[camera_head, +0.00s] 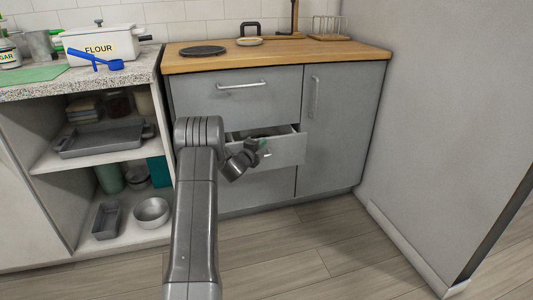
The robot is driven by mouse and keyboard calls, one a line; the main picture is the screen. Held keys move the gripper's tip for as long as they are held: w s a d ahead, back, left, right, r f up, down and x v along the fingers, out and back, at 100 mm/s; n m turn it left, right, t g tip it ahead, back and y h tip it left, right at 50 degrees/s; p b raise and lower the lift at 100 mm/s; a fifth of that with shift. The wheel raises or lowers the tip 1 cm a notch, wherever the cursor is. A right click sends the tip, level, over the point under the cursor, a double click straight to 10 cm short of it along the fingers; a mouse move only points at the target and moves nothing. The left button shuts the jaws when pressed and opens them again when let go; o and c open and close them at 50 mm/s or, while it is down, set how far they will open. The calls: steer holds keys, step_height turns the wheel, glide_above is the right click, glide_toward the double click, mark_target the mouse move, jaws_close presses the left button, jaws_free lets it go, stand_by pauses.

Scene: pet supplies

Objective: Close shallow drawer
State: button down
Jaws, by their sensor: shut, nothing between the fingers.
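A shallow grey drawer (287,152) stands partly pulled out of the middle of the grey cabinet, below a closed upper drawer (240,93). Something dark shows inside it, too small to name. My gripper (262,146) is shut and appears in front of the drawer's front panel, near its top edge. Whether it touches the panel I cannot tell. My arm hides the left part of the drawer and some of its front.
A tall cabinet door (340,125) is closed at the right. An open shelf unit with a baking tray (100,139) and a bowl (151,212) stands at the left. A grey wall panel (435,120) bounds the right. The wooden floor (310,250) in front is clear.

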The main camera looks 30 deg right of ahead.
steer(key=shift+w+d+p, duration=0.1)
steer(key=shift+w+d, duration=0.1)
steer(key=shift+w, duration=0.55)
steer(key=shift+w+d+p, duration=0.1)
steer(key=shift+w+d, duration=0.05)
steer(key=shift+w, duration=0.6)
steer(key=shift+w+d+p, duration=0.1)
steer(key=shift+w+d, duration=0.1)
steer(key=shift+w, duration=0.55)
steer(key=shift+s, duration=0.1)
